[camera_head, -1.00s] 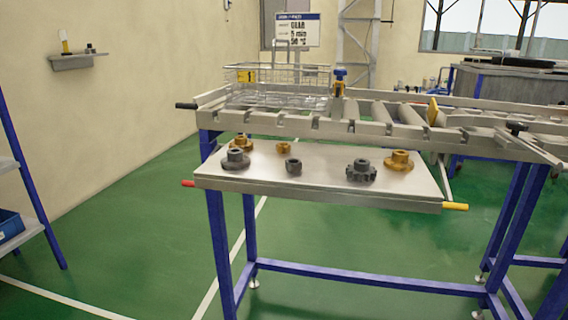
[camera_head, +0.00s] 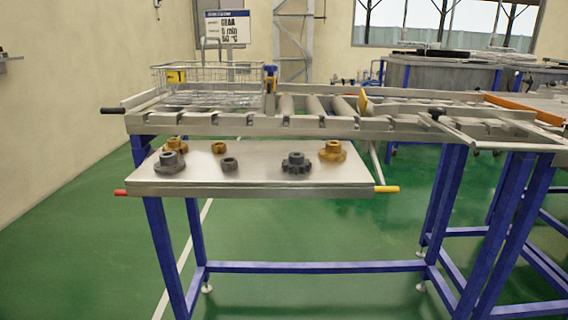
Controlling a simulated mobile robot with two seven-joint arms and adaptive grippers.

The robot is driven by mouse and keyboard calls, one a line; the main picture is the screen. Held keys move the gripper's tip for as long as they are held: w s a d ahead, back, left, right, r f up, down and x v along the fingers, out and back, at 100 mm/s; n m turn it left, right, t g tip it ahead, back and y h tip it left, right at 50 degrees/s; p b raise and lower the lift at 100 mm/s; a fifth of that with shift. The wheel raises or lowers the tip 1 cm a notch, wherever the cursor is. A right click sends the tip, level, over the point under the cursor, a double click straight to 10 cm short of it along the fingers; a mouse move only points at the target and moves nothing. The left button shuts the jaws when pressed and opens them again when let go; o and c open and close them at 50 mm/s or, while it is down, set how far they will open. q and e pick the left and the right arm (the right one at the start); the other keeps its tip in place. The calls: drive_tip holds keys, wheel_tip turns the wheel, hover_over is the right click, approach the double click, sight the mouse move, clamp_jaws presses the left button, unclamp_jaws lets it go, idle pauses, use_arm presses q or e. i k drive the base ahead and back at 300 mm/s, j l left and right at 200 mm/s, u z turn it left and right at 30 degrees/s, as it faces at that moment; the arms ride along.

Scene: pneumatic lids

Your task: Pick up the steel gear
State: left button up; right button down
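The steel gear (camera_head: 296,163) is a dark grey toothed wheel with a raised hub. It lies on the right half of the metal shelf (camera_head: 250,187) at the front of the roller table. A brass flanged part (camera_head: 333,151) sits just behind it to the right. Two other dark grey parts are on the shelf: a flanged one (camera_head: 170,163) at the left and a small ring-like one (camera_head: 229,164) in the middle. Neither of my grippers shows in the head view.
Two more brass parts (camera_head: 176,146) (camera_head: 219,147) lie along the shelf's back. A wire basket (camera_head: 207,84) stands on the rollers behind. A red handle (camera_head: 120,192) and a yellow handle (camera_head: 387,189) stick out at the shelf's ends. The green floor in front is clear.

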sight(296, 163)
drive_tip(key=i+j, duration=0.15)
drive_tip(key=i+j+z, duration=0.7)
drive_tip(key=l, duration=0.1)
